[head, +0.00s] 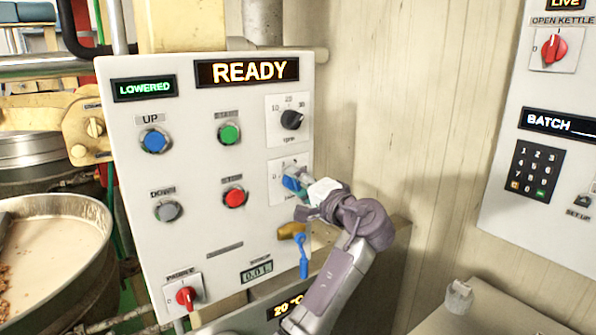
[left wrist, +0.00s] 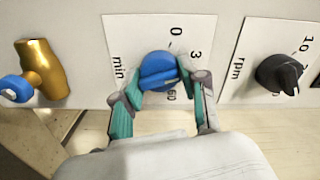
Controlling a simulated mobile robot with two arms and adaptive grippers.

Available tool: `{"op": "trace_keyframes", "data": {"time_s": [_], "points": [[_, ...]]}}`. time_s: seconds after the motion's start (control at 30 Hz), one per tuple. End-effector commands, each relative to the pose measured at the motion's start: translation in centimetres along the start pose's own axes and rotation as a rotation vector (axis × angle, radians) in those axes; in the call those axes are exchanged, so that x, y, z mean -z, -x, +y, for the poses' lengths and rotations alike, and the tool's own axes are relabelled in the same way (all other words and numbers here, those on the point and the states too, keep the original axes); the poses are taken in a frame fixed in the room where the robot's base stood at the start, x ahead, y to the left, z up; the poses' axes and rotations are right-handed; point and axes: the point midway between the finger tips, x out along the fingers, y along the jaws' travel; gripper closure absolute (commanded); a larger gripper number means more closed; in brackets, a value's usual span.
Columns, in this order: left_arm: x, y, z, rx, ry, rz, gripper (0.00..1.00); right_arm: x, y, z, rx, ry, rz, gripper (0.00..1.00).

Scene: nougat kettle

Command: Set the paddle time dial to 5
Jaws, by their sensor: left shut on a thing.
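The paddle time dial (head: 291,183) is a blue knob on a white plate marked "min", low on the right side of the white control panel (head: 215,130). In the left wrist view the dial (left wrist: 157,68) shows face-on, with a 0 and a 3 legible beside it and other marks partly covered. My left gripper (head: 298,187) is at the dial, shut on it, with its teal-padded fingers (left wrist: 160,92) on either side of the knob. Where the knob points is hard to tell. My right gripper is not in view.
A black rpm dial (head: 291,120) sits just above; it also shows in the left wrist view (left wrist: 280,74). A brass valve with a blue handle (head: 303,255) is below. Several round buttons and a red knob (head: 186,296) are further left. A second panel (head: 545,150) stands at right.

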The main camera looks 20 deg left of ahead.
Motion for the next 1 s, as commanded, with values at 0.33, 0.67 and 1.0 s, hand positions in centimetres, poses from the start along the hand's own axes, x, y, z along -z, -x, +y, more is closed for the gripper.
{"op": "trace_keyframes", "data": {"time_s": [0.33,0.67,1.0], "points": [[0.1,-0.1,-0.5,0.000,-0.326,-0.002,0.92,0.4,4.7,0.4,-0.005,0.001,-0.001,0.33],[0.1,-0.1,-0.3,0.000,-0.562,-0.001,0.92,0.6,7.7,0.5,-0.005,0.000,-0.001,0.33],[0.0,-0.1,0.0,0.001,-0.674,-0.001,0.92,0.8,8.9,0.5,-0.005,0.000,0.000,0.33]]}}
